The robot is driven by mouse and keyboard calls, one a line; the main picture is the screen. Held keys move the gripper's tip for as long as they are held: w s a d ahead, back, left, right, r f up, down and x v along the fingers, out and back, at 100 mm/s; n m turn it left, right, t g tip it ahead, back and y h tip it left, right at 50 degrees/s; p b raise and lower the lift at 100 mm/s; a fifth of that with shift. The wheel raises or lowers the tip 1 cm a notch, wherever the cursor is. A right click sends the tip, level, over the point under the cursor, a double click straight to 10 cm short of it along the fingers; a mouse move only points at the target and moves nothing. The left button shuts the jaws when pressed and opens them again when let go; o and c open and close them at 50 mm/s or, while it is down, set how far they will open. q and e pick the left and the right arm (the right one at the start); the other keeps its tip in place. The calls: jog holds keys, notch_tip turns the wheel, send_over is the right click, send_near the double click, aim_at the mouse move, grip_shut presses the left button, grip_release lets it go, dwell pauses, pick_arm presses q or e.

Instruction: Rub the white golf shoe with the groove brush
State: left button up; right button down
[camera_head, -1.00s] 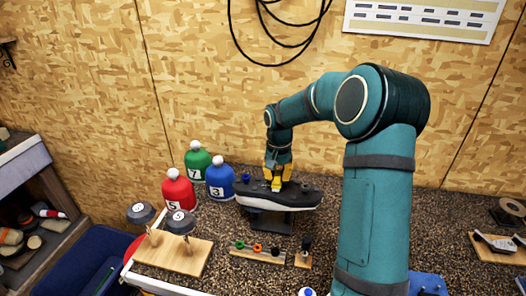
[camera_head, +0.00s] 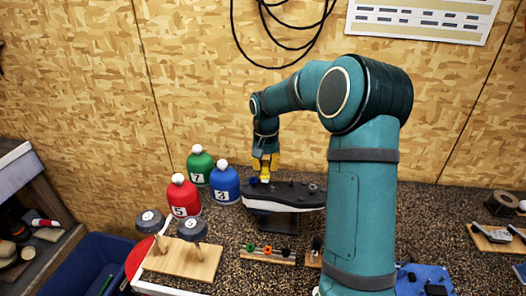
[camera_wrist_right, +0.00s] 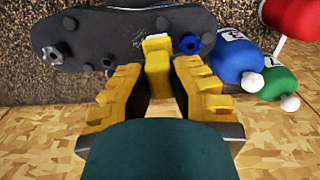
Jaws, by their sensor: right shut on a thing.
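The white golf shoe (camera_head: 298,195) lies sole up on a dark stand (camera_head: 278,222). Its black studded sole faces up and a white band runs along its side. It also shows in the right wrist view (camera_wrist_right: 105,37), with a blue stud (camera_wrist_right: 190,43) near one end. My right gripper (camera_head: 265,163) is over the left part of the sole. Its yellow fingers are shut on a small yellow piece, which I take to be the groove brush (camera_wrist_right: 157,57). The brush end is at or just above the sole; contact cannot be told. My left gripper is not in view.
Green (camera_head: 199,167), blue (camera_head: 224,186) and red (camera_head: 182,197) numbered headcovers stand left of the shoe. A wooden block with two clubheads (camera_head: 180,262) is at front left. A small rack (camera_head: 267,256) with coloured studs lies in front of the shoe.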

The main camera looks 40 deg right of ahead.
jog(key=shift+w+a+r, duration=0.15)
jog(key=shift+w+r, duration=0.15)
jog(key=shift+r, duration=1.65)
jog(key=shift+s, duration=0.1)
